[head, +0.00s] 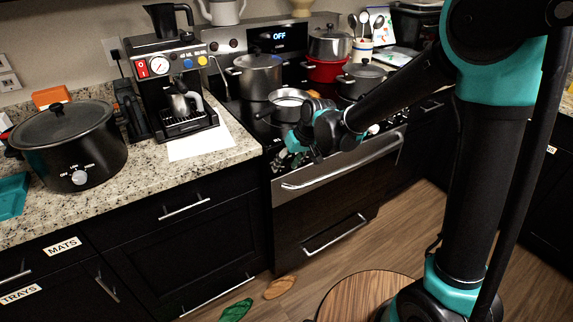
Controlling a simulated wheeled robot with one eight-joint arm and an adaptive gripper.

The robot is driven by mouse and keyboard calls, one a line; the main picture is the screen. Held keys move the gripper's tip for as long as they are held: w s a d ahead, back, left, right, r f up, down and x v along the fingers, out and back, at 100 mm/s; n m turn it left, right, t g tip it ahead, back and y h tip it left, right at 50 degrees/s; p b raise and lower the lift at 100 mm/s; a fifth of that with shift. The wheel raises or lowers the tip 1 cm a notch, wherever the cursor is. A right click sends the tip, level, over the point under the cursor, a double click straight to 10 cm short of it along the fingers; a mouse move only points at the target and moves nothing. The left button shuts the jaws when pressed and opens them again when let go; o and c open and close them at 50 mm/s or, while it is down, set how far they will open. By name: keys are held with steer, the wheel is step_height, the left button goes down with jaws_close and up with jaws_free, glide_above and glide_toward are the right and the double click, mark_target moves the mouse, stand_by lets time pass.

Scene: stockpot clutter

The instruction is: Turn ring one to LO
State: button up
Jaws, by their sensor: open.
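The stove (345,172) stands in the middle of the head view, with a back panel whose display (280,35) reads OFF. Two round knobs show on the panel's left part, one at the far left (214,46) and one beside it (233,43). Their labels are too small to read, so I cannot tell which belongs to ring one. My gripper (296,152) is open in front of the stove's front edge, above the oven handle. It hides part of that edge. A pale round spot (373,129) shows right of it, perhaps a front knob.
A saucepan (287,101), a steel pot (258,76), a red pot (326,68) and a lidded pot (361,79) crowd the cooktop. The coffee machine (170,75) and slow cooker (69,145) stand left on the counter. A round wooden stool top (352,292) is below.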

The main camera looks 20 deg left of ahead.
steer(key=shift+c, duration=0.4)
steer(key=c, duration=1.1)
steer(key=shift+w+d+m+g+y, duration=0.15)
steer(key=shift+m+g+y, duration=0.05)
steer(key=shift+g+y, duration=0.4)
steer(key=shift+w+d+m+g+y, duration=0.1)
steer(key=shift+w+m+g+y, duration=0.1)
steer(key=shift+g+y, duration=0.4)
steer(key=g+y, duration=0.2)
steer(key=m+g+y, duration=0.1)
steer(key=shift+d+f, duration=0.1)
steer(key=shift+f, duration=0.15)
steer(key=shift+g+y, duration=0.3)
steer(key=o, duration=1.2)
